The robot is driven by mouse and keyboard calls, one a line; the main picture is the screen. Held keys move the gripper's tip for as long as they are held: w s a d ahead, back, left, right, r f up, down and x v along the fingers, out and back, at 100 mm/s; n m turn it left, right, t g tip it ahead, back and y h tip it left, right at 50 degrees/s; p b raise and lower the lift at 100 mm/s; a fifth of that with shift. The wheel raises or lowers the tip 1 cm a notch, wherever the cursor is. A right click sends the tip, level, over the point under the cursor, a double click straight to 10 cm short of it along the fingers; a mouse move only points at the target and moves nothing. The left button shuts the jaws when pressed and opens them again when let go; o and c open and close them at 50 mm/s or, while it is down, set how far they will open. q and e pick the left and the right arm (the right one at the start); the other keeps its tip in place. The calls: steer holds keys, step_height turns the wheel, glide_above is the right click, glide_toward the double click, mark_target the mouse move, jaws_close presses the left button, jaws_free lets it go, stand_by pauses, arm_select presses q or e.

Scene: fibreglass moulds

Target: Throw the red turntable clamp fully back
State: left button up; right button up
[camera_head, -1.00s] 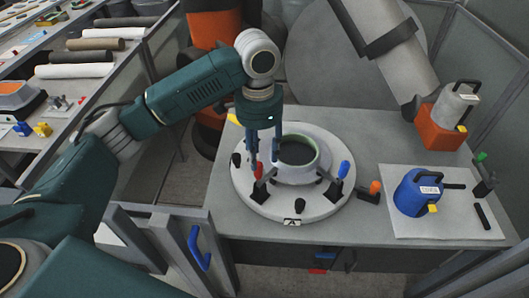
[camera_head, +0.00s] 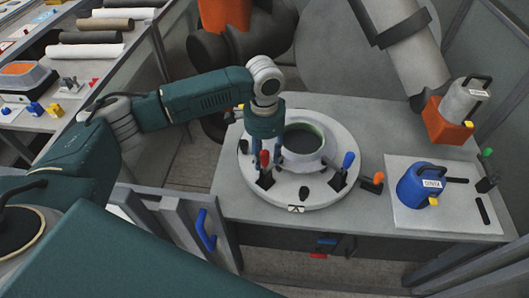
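The red turntable clamp (camera_head: 264,159) stands on the left front part of the round white turntable (camera_head: 320,198), its red handle pointing up from a dark base. My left gripper (camera_head: 266,158) points down right over this clamp. Its fingers look apart, one on each side of the red handle. Whether they touch it I cannot tell. The gripper body hides part of the turntable behind the clamp. My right gripper is not in view.
A pale ring mould (camera_head: 303,164) sits mid-turntable. A blue-handled clamp (camera_head: 347,161) and a black knob (camera_head: 304,193) are close by. An orange-tipped clamp (camera_head: 375,182), a blue container (camera_head: 418,186) and an orange-and-grey container (camera_head: 455,110) stand to the right on the grey table (camera_head: 270,216).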

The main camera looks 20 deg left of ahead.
arm_select(q)
steer(key=shift+c, duration=0.8)
steer(key=shift+f, duration=0.1)
jaws_close()
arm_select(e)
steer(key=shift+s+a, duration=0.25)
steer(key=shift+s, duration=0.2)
arm_select(q)
steer(key=shift+s, duration=0.1)
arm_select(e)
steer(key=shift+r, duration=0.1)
arm_select(q)
steer(key=shift+s+a+f+t+h+b, duration=0.2)
steer(key=shift+s+a+f+t+h, duration=0.15)
steer(key=shift+s+t, duration=0.6)
steer(key=shift+s+a+f+t+h+b, duration=0.2)
steer(key=shift+s+f+t+h, duration=0.3)
steer(key=shift+t, duration=0.75)
steer(key=shift+s+a+f+t+h+b, duration=0.2)
steer(key=shift+s+a+t+h, duration=0.1)
steer(key=shift+s+t, duration=0.7)
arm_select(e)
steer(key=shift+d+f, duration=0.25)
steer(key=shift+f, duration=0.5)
arm_select(q)
steer(key=shift+w, duration=0.1)
